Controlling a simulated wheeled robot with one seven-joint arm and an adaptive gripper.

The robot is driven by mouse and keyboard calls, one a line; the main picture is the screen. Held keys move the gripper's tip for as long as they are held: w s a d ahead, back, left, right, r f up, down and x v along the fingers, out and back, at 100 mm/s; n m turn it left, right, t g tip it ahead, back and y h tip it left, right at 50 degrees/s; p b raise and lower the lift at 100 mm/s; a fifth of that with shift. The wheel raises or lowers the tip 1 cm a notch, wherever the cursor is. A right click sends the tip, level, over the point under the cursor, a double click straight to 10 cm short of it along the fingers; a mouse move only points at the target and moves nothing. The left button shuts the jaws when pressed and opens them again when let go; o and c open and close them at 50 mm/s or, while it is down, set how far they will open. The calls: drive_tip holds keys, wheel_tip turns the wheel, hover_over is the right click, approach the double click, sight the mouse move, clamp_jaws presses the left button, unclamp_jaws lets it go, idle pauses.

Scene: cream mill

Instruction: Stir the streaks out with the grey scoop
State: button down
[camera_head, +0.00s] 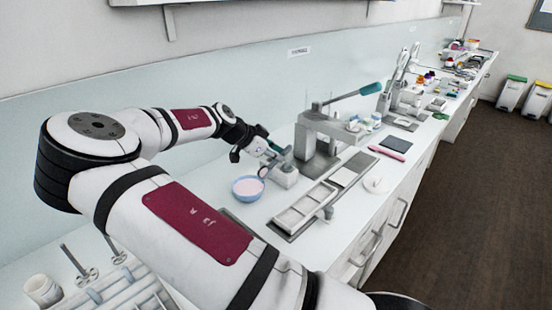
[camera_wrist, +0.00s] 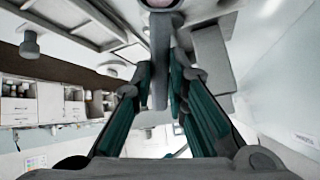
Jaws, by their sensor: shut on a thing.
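My gripper (camera_head: 272,151) is at the far end of my arm, above and to the right of a blue bowl (camera_head: 236,191) on the bench. The bowl holds a pale pink mass; any streaks in it are too small to tell. In the wrist view my gripper (camera_wrist: 160,92) is shut on the grey scoop (camera_wrist: 160,55), whose grey handle runs between the teal-padded fingers. The scoop's far end at the top edge shows a pinkish round patch. In the head view the scoop is small, its end near the bowl's right rim; I cannot tell if they touch.
A metal tray (camera_head: 299,208) lies in front. A white cup (camera_head: 42,290) and racks are at the lower left.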

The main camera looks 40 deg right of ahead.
drive_tip(key=shift+r, duration=2)
